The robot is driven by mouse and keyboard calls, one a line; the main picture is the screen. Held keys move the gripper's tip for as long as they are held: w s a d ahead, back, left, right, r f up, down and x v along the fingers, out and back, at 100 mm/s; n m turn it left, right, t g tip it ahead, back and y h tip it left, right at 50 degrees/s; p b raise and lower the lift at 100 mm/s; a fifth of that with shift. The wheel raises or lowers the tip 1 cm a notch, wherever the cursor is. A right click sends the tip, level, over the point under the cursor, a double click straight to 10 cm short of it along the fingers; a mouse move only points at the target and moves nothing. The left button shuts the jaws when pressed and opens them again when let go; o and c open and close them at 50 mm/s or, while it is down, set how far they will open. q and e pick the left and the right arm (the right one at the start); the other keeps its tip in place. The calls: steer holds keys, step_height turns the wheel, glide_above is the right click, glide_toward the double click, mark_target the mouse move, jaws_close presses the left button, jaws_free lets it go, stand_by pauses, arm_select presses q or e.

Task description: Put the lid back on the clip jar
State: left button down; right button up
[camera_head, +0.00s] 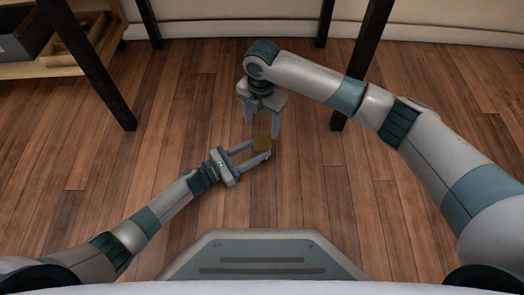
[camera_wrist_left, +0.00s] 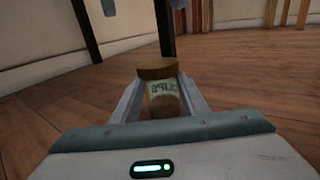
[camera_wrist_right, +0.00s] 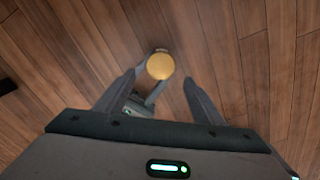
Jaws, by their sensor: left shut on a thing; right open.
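The clip jar (camera_wrist_left: 164,92), pale and lettered, is gripped between the fingers of my left gripper (camera_head: 259,149), held in front of me. A round brown lid (camera_wrist_left: 157,68) sits over the jar's mouth in the left wrist view. It looks slightly off to the left; whether it is fully seated I cannot tell. From above, the lid (camera_head: 261,144) hides most of the jar. My right gripper (camera_head: 262,127) is open and empty, pointing down a little beyond the lid. In the right wrist view the lid (camera_wrist_right: 160,66) shows as a yellowish disc beyond and between the open fingers, apart from them.
Dark table legs (camera_head: 85,60) stand at the far left and far right (camera_head: 358,65). The wooden floor (camera_head: 330,200) around the grippers is clear.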

mark_target(262, 142)
steer(key=shift+m, duration=1.3)
steer(key=shift+f, duration=0.1)
steer(key=shift+f, duration=3.95)
steer(key=c, duration=1.1)
steer(key=shift+o, duration=0.2)
